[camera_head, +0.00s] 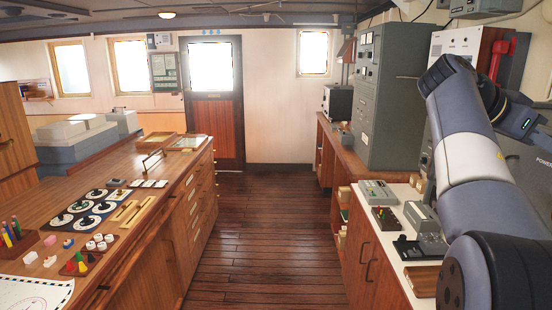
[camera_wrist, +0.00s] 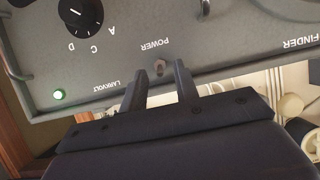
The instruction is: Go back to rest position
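My arm reaches up and away at the right of the head view, and its gripper is hidden there behind the frame's edge and the arm links. In the wrist view my gripper (camera_wrist: 160,88) has two dark fingers standing apart, with nothing between them. A grey device panel (camera_wrist: 110,55) is in front of the fingertips, seen upside down. A small toggle switch (camera_wrist: 159,66) marked POWER shows just beyond the gap between the fingers. A green lamp (camera_wrist: 58,95) glows on the panel, and a black rotary knob (camera_wrist: 80,15) sits near it. I cannot tell whether a finger touches the panel.
A white-topped counter (camera_head: 400,262) with several small devices runs under my arm. A grey cabinet (camera_head: 385,95) stands behind it, and a red handset (camera_head: 502,55) hangs on the right. A wooden console (camera_head: 120,200) fills the left. The wooden floor (camera_head: 265,240) between is clear.

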